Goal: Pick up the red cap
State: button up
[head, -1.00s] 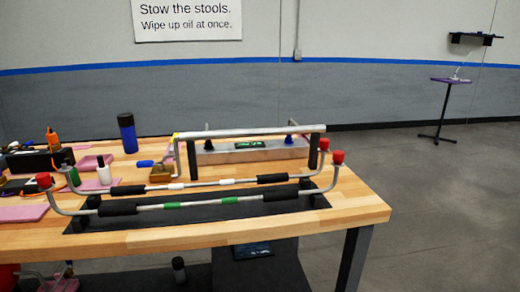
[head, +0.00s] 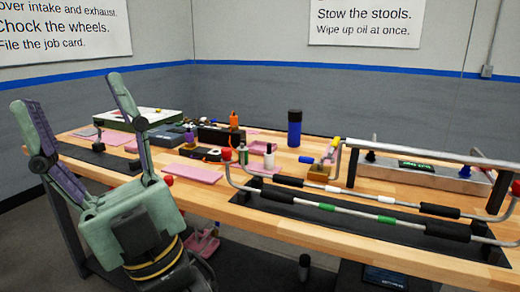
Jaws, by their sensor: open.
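Several red caps sit on the ends of bent metal tubes. One red cap (head: 226,153) tops the left end of a tube on the bench. A second red cap (head: 515,188) is cut by the right edge of the head view. A third red cap (head: 168,181) shows just right of my gripper's right finger; what it sits on is mostly hidden. My gripper (head: 68,94), green with dark finger pads, stands at the left with its fingers spread upward, empty. It hides part of the bench's left side. I cannot tell whether it touches the third cap.
The wooden bench (head: 345,230) holds a dark mat with tubes, a metal bar on posts (head: 430,150), a blue bottle (head: 294,128), pink trays (head: 190,172) and several small bottles. A dark bottle (head: 304,266) stands below the bench's front edge.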

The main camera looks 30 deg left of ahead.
aim_at(168, 180)
jog(key=u, duration=1.5)
jog(key=i+j+z, duration=0.2)
jog(key=j, duration=0.25)
jog(key=i+j+z, duration=0.2)
jog(key=j, duration=0.25)
jog(key=j+z, duration=0.2)
jog(key=j, duration=0.3)
